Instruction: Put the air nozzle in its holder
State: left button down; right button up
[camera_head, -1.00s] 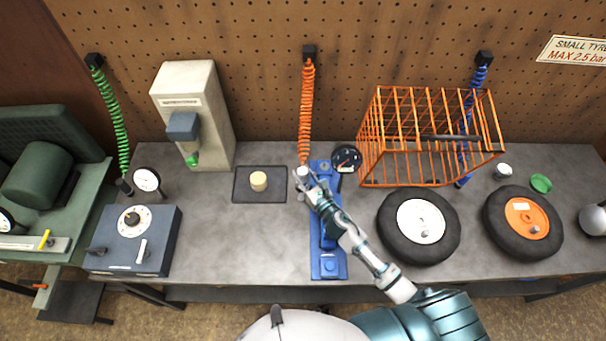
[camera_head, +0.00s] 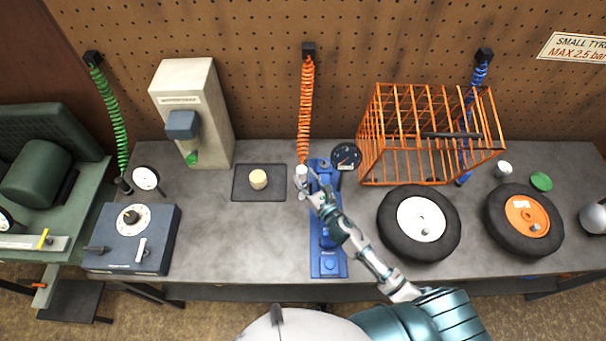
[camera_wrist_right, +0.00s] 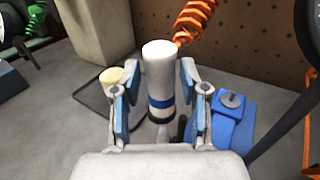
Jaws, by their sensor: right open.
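A pale upright cylinder with a blue band (camera_wrist_right: 160,88) stands at the lower end of the orange coiled hose (camera_head: 306,105); it looks like the air nozzle. It also shows as a small white top in the head view (camera_head: 301,171). My right gripper (camera_wrist_right: 160,75) is open, with one finger on each side of the cylinder; I cannot tell whether they touch it. In the head view the right gripper (camera_head: 307,184) is above the back left part of the blue foot-pump-like unit (camera_head: 329,262). I cannot clearly pick out the holder. My left gripper is out of view.
A black mat (camera_head: 240,194) with a cream puck (camera_head: 258,179) lies to the left. A black gauge (camera_head: 346,156) and an orange wire cage (camera_head: 372,140) stand to the right. Two wheels (camera_head: 390,240) (camera_head: 552,235) lie farther right. The bench front left of the blue unit is clear.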

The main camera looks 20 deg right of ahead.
jog(key=shift+v, duration=1.9)
jog(key=shift+b+v, duration=0.3)
jog(key=shift+v, duration=2.3)
